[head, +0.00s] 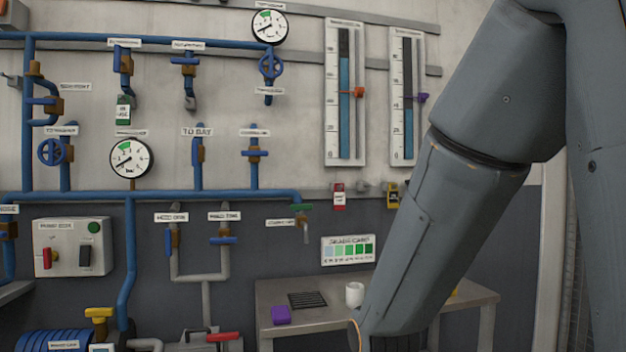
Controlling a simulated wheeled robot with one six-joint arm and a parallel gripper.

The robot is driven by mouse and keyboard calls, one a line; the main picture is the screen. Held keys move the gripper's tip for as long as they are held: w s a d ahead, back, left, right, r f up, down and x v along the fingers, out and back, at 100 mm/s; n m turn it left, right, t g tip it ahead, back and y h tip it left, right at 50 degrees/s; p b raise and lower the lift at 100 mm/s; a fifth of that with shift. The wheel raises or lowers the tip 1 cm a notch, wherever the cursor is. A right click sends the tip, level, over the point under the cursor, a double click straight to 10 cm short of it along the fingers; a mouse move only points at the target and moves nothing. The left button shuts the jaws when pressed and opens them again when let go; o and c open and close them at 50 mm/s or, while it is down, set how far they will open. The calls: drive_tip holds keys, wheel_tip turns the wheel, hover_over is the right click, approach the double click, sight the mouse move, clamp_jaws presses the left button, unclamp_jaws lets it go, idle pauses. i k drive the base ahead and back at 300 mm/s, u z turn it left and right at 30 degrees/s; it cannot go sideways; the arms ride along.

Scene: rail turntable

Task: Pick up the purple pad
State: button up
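The purple pad (282,315) lies on the front left part of a grey table (320,314) in the head view. It is a small block with its top and near side showing. My arm comes down from the upper right and passes in front of the table, to the right of the pad. My gripper is not in view, as the arm runs off the bottom edge of the picture. Nothing touches the pad that I can see.
A black slotted grate (307,299) and a white cup (354,294) stand behind and right of the pad. My arm hides part of the table. Blue pipes (130,250) with valves, gauges and a switch box (73,248) line the wall. A red-handled valve (222,337) is left of the table.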

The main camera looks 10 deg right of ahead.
sight(280, 314)
drive_tip(key=z, duration=0.45)
drive_tip(key=k, duration=0.55)
drive_tip(key=z, duration=0.05)
drive_tip(key=i, duration=0.3)
drive_tip(key=u, duration=0.95)
drive_tip(key=i, duration=1.3)
drive_tip(key=z, duration=0.85)
drive_tip(key=i, duration=0.6)
drive_tip(key=z, duration=0.65)
